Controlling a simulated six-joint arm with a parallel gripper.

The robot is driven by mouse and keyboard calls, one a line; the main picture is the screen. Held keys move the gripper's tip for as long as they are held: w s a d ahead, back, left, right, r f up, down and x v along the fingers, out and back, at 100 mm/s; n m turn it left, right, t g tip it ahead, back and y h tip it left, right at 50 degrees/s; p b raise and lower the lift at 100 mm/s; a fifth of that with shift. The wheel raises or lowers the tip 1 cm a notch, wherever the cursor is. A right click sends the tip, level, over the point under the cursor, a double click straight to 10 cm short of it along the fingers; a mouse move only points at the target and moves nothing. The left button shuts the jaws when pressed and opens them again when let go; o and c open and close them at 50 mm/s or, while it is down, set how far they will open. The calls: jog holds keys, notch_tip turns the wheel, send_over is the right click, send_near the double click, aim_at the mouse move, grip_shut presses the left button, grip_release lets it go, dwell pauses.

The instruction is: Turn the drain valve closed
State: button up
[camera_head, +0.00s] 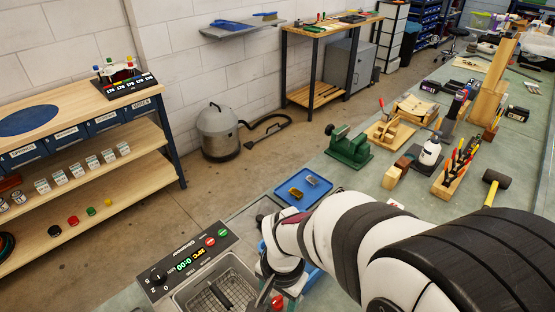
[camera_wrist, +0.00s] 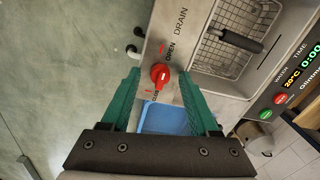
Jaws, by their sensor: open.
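The drain valve is a red knob (camera_wrist: 159,76) with a pale mark, on the metal panel of the cleaner, in the wrist view. The word OPEN is printed just above it and DRAIN further up; a smaller label below it is partly hidden. My gripper (camera_wrist: 159,78) is open, with one green finger to the left of the knob and one to the right. Gaps show between knob and fingers. In the head view a small red part (camera_head: 278,301) shows beside my wrist at the bottom edge; my arm hides most of the area there.
The cleaner's basin with a wire basket (camera_head: 212,300) and a control panel (camera_head: 188,263) stands beside the valve. A blue tray (camera_head: 303,188) with small parts lies behind my arm. A green vise (camera_head: 348,147) stands further back. In the wrist view a blue surface (camera_wrist: 166,119) lies below the knob.

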grip_shut()
jog(key=shift+n, duration=0.3)
jog(key=n, duration=0.3)
jog(key=shift+n, duration=0.4)
jog(key=n, duration=0.4)
jog(key=shift+n+g, duration=0.3)
jog(key=n, duration=0.4)
jog(key=shift+w+n, duration=0.1)
jog(key=shift+n, duration=2.4)
